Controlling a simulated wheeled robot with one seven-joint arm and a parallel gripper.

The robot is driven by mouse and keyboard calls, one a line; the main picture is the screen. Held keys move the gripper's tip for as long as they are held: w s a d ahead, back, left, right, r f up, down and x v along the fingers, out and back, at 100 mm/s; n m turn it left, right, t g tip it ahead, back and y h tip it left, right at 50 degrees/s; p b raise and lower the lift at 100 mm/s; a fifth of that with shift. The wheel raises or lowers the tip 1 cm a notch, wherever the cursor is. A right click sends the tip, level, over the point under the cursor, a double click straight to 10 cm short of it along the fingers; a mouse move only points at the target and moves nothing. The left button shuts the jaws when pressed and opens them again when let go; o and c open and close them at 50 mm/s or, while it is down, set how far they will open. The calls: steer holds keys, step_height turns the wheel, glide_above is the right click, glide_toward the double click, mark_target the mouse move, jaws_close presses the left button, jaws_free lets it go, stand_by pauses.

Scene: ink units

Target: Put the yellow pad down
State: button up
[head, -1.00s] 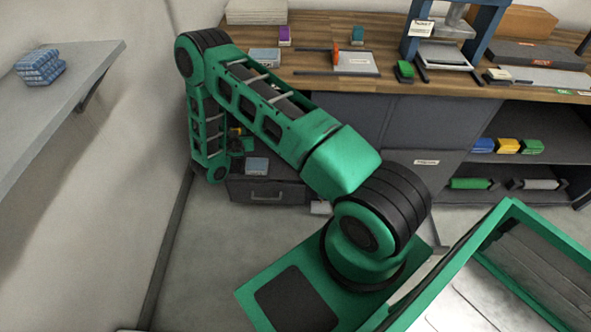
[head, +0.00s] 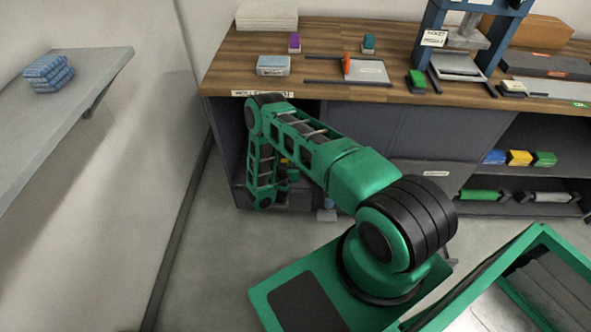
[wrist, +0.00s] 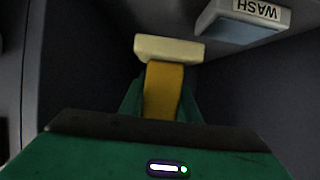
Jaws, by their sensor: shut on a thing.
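The yellow pad (wrist: 163,88) shows in the wrist view as a yellow block with a wide cream end (wrist: 169,48) facing away from me. My gripper (wrist: 160,100) is shut on the yellow block, with green fingers on both sides. In the head view my gripper (head: 284,172) is low at the left end of the counter, in front of or inside the dark bay under it. Only a speck of yellow shows there. I cannot tell whether the pad touches any surface.
A pale box marked WASH (wrist: 238,25) is close at upper right in the wrist view, with dark walls around. The wooden counter (head: 225,75) is above my gripper. A lower right shelf (head: 560,170) holds blue, yellow and green items. A wall shelf (head: 90,100) is at left.

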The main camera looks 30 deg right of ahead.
steer(key=d+f, duration=0.1)
steer(key=d, duration=0.1)
steer(key=w+d+f, duration=0.1)
steer(key=d+f, duration=0.1)
steer(key=w+d+f, duration=0.1)
steer(key=d, duration=0.2)
steer(key=shift+f, duration=2.2)
steer(key=o, duration=1.2)
steer(key=shift+f, duration=0.1)
steer(key=shift+c, duration=0.2)
steer(key=v, duration=1.1)
steer(key=shift+w, duration=0.1)
steer(key=shift+s+a+r, duration=0.25)
steer(key=shift+s, duration=0.25)
